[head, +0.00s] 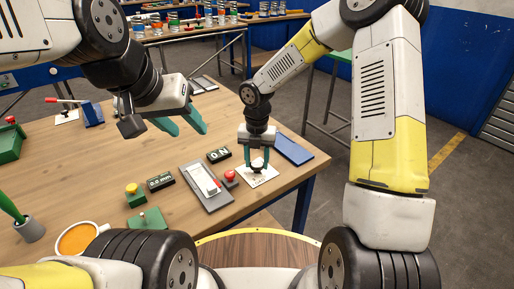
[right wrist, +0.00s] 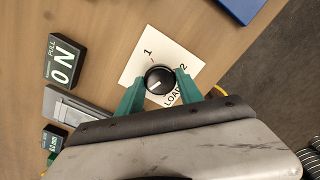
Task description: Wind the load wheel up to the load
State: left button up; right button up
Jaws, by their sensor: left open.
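The load wheel is a round black knob (right wrist: 160,80) with a white mark, on a white card (right wrist: 135,68) reading 1, 2 and LOAD. The mark points to the lower left in the right wrist view. The card also shows near the table's right edge in the head view (head: 262,177). My right gripper (head: 257,166) points down over the card, its teal fingers on both sides of the knob and seemingly touching it; it also shows in the right wrist view (right wrist: 163,78). My left gripper (head: 186,129) is open and empty above the middle of the table.
A 0.0 mm display (head: 160,181), a yellow button (head: 132,188) and an orange-filled cup (head: 78,239) stand further left.

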jog(key=shift+c, duration=1)
